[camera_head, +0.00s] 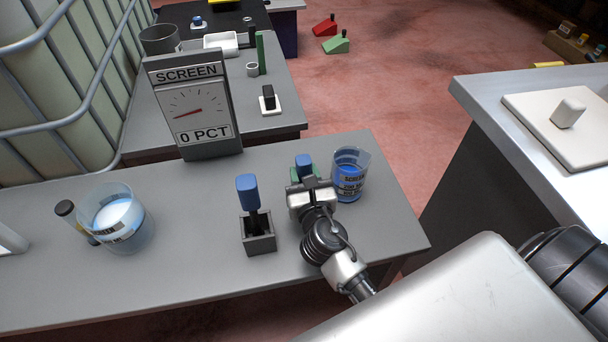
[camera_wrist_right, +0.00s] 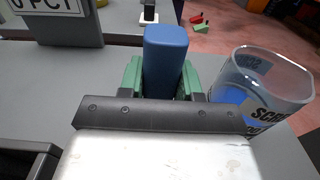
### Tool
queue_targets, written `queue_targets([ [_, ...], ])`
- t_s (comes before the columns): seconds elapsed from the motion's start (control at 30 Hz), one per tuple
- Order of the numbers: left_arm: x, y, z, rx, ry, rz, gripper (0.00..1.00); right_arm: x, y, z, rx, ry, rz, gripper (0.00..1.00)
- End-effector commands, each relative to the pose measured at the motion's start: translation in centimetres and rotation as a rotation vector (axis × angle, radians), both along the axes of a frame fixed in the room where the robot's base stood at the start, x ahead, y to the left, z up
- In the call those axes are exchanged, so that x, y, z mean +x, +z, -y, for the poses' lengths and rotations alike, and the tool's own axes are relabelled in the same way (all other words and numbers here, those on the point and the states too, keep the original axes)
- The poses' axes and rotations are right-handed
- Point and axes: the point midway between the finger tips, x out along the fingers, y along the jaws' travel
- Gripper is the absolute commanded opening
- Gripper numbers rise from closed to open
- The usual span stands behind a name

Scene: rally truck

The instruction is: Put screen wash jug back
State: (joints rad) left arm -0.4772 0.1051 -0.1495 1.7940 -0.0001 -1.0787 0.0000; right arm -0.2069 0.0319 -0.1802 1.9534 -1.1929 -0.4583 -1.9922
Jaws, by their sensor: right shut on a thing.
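The screen wash jug (camera_head: 349,178) is a clear cup with blue liquid and a "SCREEN" label, near the right end of the grey bench (camera_head: 190,265). It also shows at the right of the right wrist view (camera_wrist_right: 262,92). My right gripper (camera_head: 306,178) is just left of it, its green pads shut on an upright blue handle (camera_wrist_right: 165,62). The join between handle and jug is hidden. The jug looks about upright; I cannot tell whether its base touches the bench. My left gripper is not in view.
A blue-topped tool (camera_head: 247,190) stands in a grey holder (camera_head: 258,242) left of my gripper. A gauge sign (camera_head: 190,105) reads "SCREEN 0 PCT". Another jug (camera_head: 118,220) with pale liquid stands at left. The bench between that jug and the holder is clear.

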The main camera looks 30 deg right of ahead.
Motion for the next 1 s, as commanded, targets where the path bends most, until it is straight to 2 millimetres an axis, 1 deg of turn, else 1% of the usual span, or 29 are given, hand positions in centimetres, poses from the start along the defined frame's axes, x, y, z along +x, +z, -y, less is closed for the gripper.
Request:
queue_targets([
  [0.27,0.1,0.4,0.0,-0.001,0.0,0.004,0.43,0.0,-0.1,0.0,-0.002,0.0,0.003,0.0],
  [0.3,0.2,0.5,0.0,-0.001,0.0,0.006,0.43,0.0,-0.2,0.0,0.001,0.0,0.0,0.35],
  [0.47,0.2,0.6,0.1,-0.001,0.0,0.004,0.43,0.0,-0.2,0.0,0.001,0.0,0.0,0.59],
  [0.83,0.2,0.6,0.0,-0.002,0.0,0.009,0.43,0.0,0.1,0.0,0.001,0.0,0.0,0.59],
  [0.87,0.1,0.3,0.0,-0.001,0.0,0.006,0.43,-0.2,0.1,0.0,0.001,0.0,-0.001,0.59],
  [0.9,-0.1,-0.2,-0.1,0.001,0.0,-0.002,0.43,-0.8,-0.1,-0.2,0.001,0.0,-0.002,0.59],
  [1.0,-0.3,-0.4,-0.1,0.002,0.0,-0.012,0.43,-2.7,-0.1,-0.6,0.003,0.0,-0.003,0.59],
])
